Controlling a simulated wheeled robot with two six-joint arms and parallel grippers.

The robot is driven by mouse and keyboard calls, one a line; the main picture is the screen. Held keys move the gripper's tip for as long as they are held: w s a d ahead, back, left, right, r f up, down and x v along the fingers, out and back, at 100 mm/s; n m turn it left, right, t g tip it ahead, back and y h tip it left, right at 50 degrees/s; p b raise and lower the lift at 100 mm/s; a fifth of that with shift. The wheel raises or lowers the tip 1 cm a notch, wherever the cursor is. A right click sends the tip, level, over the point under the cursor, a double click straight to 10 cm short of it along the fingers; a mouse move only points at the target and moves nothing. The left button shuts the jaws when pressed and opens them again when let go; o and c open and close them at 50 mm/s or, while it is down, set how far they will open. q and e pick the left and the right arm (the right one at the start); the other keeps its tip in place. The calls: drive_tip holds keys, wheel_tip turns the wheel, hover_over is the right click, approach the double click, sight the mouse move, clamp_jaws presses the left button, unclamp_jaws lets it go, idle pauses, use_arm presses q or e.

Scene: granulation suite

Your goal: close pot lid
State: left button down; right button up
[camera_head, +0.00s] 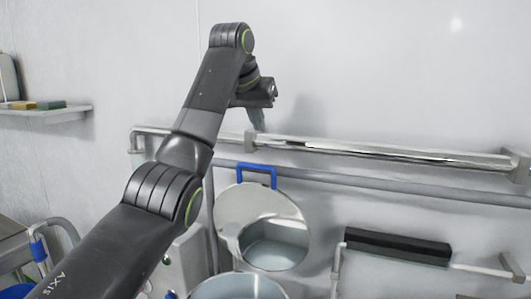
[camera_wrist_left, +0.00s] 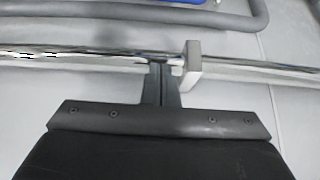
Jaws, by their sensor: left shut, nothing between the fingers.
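The pot (camera_head: 238,287) is at the bottom centre of the head view, cut off by the picture's lower edge. Its round metal lid (camera_head: 236,207) stands raised behind the pot's mouth, so the pot is open. A blue handle (camera_head: 257,167) sits at the lid's top edge. My left gripper (camera_head: 258,122) is above the handle, in front of the wall near the chrome rail, apart from the lid. In the left wrist view its fingers (camera_wrist_left: 158,68) are together and empty. A blue piece (camera_wrist_left: 180,2), seemingly the handle, shows at the top edge there. My right gripper is not in view.
A chrome rail (camera_head: 375,151) runs along the wall, with a grey pipe (camera_head: 400,185) below it; the rail's bracket (camera_wrist_left: 191,62) shows beside my fingers. A black bar (camera_head: 398,246) is right of the lid. A wall shelf (camera_head: 50,115) is at left. The upper wall is clear.

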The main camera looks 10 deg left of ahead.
sight(256, 165)
use_arm(q)
drive_tip(key=shift+s+a+f+p, duration=0.35)
drive_tip(key=shift+s+a+p, duration=0.1)
drive_tip(key=shift+s+p, duration=0.15)
drive_tip(key=f+p, duration=0.1)
drive_tip(key=f, duration=0.1)
drive_tip(key=f+p, duration=0.2)
drive_tip(key=f, duration=0.1)
drive_tip(key=w+f+p, duration=0.1)
drive_tip(key=f+p, duration=0.1)
drive_tip(key=shift+d+f, duration=0.2)
drive_tip(key=shift+d, duration=0.05)
drive_tip(key=shift+f, duration=0.1)
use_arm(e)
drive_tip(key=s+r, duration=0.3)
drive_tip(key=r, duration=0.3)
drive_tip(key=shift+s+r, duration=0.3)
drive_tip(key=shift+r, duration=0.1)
use_arm(q)
drive_tip(key=shift+s, duration=0.15)
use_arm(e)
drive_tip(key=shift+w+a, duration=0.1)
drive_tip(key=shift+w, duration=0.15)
use_arm(q)
drive_tip(key=shift+a, duration=0.1)
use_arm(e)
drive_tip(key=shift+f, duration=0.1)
